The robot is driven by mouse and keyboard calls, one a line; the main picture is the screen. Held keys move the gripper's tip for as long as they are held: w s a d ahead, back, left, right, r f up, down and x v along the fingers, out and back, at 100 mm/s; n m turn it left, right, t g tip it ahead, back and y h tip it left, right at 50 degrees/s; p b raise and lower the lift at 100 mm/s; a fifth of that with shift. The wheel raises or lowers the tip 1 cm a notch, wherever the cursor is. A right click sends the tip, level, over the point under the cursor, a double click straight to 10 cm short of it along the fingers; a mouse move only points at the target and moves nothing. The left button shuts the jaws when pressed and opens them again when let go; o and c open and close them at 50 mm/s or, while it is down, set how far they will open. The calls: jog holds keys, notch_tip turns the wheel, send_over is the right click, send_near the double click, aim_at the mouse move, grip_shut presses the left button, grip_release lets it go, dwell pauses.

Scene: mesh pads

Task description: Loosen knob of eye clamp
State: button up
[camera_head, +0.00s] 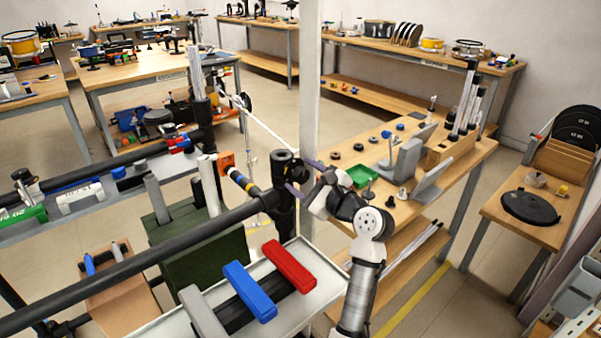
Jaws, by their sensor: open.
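A black clamp (284,178) sits at the right end of the long dark bar (190,234), above the tray. It looks like the eye clamp, with a round black top. Its knob cannot be made out for certain; the part facing my gripper is small and partly covered by the fingers. My gripper (304,178) comes in from the right, with its two dark purplish fingers apart. The fingertips are close to the right side of the clamp. I cannot tell whether they touch it or straddle its knob.
A white tray (312,262) with red, blue and grey handled pieces lies below the clamp. A grey-white post (309,95) rises just behind it. A dark green box (200,250) stands to the left. A workbench (345,144) with a green tray and small parts is behind my arm.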

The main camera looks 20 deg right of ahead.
jog(key=shift+w+a, duration=0.2)
jog(key=shift+w, duration=0.45)
jog(key=c, duration=1)
